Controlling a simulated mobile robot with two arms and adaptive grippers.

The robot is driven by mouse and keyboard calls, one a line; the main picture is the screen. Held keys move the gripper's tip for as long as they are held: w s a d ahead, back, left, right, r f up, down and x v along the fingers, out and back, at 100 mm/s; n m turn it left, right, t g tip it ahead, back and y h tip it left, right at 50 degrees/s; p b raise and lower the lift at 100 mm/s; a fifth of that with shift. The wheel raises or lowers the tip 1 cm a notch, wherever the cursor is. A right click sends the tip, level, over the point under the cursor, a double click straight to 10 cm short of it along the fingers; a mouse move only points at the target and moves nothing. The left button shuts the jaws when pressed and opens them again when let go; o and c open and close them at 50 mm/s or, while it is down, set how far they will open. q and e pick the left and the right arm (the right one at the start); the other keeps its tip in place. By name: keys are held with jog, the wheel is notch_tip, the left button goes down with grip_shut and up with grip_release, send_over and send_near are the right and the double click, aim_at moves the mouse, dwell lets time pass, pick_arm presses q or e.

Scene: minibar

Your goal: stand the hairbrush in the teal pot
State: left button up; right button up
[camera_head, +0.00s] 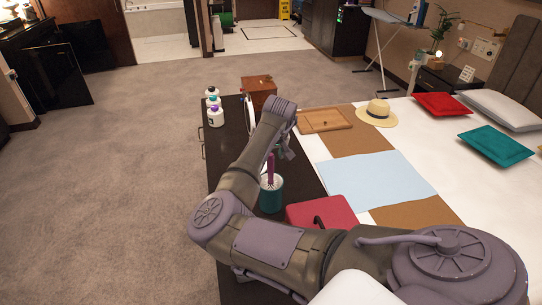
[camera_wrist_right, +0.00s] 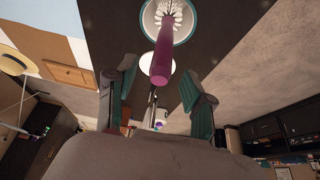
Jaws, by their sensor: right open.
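The teal pot (camera_head: 271,198) stands on the dark counter, in front of my right arm's forearm. The hairbrush (camera_head: 270,168) is in it, with its purple handle sticking up above the rim. In the right wrist view the pot (camera_wrist_right: 153,38) is at the top, and the hairbrush's bristled head is inside it, its handle (camera_wrist_right: 163,60) pointing toward the camera. My right gripper (camera_head: 287,148) is open near the handle; in the wrist view its fingers (camera_wrist_right: 160,80) are on either side of the handle's end, apart from it. My left gripper is not in view.
A red box (camera_head: 322,212) sits on the counter to the right of the pot. White bottles (camera_head: 215,116) and a brown box (camera_head: 258,92) are at the counter's far end. The bed to the right holds a wooden tray (camera_head: 325,120) and a straw hat (camera_head: 376,113).

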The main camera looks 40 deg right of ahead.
jog(key=v, duration=1.1)
jog(key=shift+f, duration=0.15)
dwell(0.5)
